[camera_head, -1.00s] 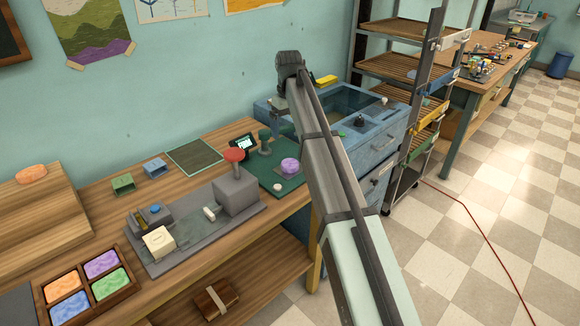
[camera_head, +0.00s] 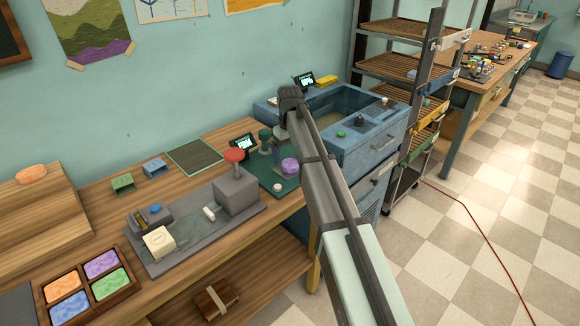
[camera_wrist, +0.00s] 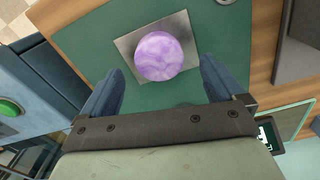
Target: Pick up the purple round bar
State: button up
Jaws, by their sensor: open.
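The purple round bar (camera_head: 290,166) sits on the green mat (camera_head: 264,178) at the right end of the wooden workbench. In the wrist view the bar (camera_wrist: 159,56) shows as a marbled disc on a grey square plate (camera_wrist: 126,44). My gripper (camera_wrist: 162,75) is open, with one blue-grey finger to each side and the bar between and just beyond the tips. In the head view my gripper (camera_head: 281,148) is above and beside the bar, partly hidden by my arm.
A grey stamping press with a red knob (camera_head: 234,155) stands left of the mat. A small screen (camera_head: 243,145) stands at the mat's back. A blue basin cabinet (camera_head: 372,140) is to the right. A tray (camera_head: 124,289) of coloured bars lies at the front left.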

aim_at(290, 163)
notch_tip(290, 163, down, 3)
jog(key=shift+f, duration=0.15)
jog(key=shift+c, duration=0.2)
jog(key=c, duration=1.1)
jog(key=shift+r, duration=0.2)
notch_tip(290, 163, up, 10)
jog(key=shift+f, duration=0.1)
